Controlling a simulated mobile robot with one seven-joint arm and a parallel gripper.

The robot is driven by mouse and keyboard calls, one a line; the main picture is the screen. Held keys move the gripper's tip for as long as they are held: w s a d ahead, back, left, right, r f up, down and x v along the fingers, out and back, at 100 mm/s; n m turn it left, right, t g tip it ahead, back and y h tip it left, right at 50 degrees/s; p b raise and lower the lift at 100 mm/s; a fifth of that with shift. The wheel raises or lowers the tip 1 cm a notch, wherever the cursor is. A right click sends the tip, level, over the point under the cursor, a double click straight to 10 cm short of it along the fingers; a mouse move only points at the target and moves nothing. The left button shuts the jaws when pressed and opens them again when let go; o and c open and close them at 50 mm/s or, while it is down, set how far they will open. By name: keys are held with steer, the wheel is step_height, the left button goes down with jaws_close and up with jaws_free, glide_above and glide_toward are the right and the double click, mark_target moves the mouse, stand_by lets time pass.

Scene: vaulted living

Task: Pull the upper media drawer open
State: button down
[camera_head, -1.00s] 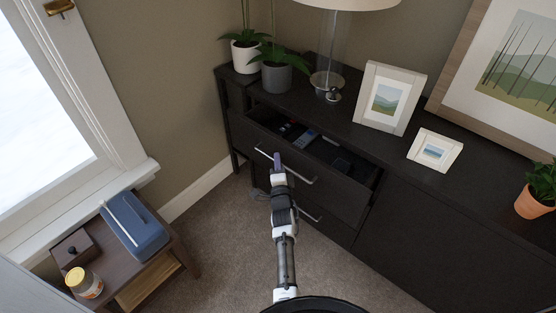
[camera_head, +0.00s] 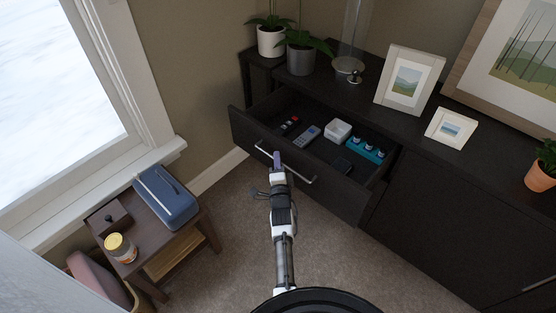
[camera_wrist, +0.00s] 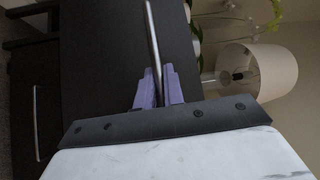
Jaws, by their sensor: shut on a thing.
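The upper media drawer (camera_head: 330,188) of the dark cabinet stands well open, with its contents in view. Its long metal bar handle (camera_head: 301,176) runs across the front. My gripper (camera_head: 277,160) is at the handle, left of its middle, with purple fingers. In the wrist view my gripper (camera_wrist: 158,88) has its fingers on both sides of the handle (camera_wrist: 153,40), shut on it. The drawer front (camera_wrist: 100,60) fills much of that view. The lower drawer's handle (camera_wrist: 37,122) also shows there.
Inside the drawer lie a remote (camera_head: 307,135), a white box (camera_head: 338,131) and a blue holder (camera_head: 366,149). Plants, a lamp base and picture frames (camera_head: 409,82) stand on the cabinet (camera_head: 388,121). A side table (camera_head: 195,222) with a blue case (camera_head: 166,197) is at left. Carpet (camera_head: 235,240) lies clear between.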

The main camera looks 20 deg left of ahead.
steer(key=shift+s, duration=0.1)
stand_by(0.3)
steer(key=c, duration=1.5)
jaws_free()
steer(key=p+v, duration=0.6)
steer(key=v, duration=0.7)
steer(key=shift+s, duration=0.35)
steer(key=shift+d, duration=0.1)
